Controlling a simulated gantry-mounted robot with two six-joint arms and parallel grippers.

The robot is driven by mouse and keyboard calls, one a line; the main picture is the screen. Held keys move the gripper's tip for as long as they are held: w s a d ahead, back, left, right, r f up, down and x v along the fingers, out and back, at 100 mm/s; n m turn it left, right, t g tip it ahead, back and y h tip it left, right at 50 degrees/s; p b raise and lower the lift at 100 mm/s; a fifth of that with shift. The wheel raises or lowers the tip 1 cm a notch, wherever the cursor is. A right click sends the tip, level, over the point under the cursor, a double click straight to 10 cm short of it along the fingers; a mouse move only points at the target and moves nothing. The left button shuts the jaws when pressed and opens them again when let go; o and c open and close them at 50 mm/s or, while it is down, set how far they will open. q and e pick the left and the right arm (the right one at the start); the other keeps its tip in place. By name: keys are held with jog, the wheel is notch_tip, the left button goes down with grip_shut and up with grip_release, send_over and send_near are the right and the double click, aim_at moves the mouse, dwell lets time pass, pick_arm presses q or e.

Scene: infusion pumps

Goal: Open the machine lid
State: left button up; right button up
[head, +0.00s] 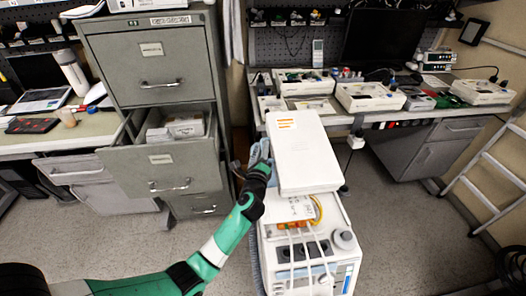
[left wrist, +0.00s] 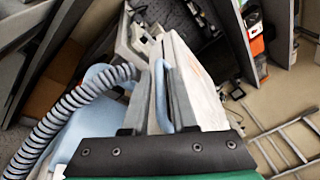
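The white machine (head: 283,262) stands on the floor at centre right in the head view. Its white lid (head: 303,150), with orange marks, is raised and tilted over the body, exposing orange parts and a yellow tube beneath. My left gripper (head: 262,165) is at the lid's left edge, beside a light blue part. In the left wrist view my left gripper (left wrist: 160,88) has its fingers apart, with a thin blue handle (left wrist: 162,100) between them. A gap shows around the handle; the lid (left wrist: 197,85) is just right of the fingers. My right gripper is not in view.
A grey ribbed hose (left wrist: 62,118) runs close left of the gripper. A filing cabinet (head: 155,100) with an open drawer stands left of the arm. A workbench (head: 348,115) with devices is behind the lid. A ladder (head: 490,180) stands right; floor between is clear.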

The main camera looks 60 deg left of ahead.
pick_arm(q)
jog(key=shift+c, duration=0.3)
grip_shut()
dwell(1.1)
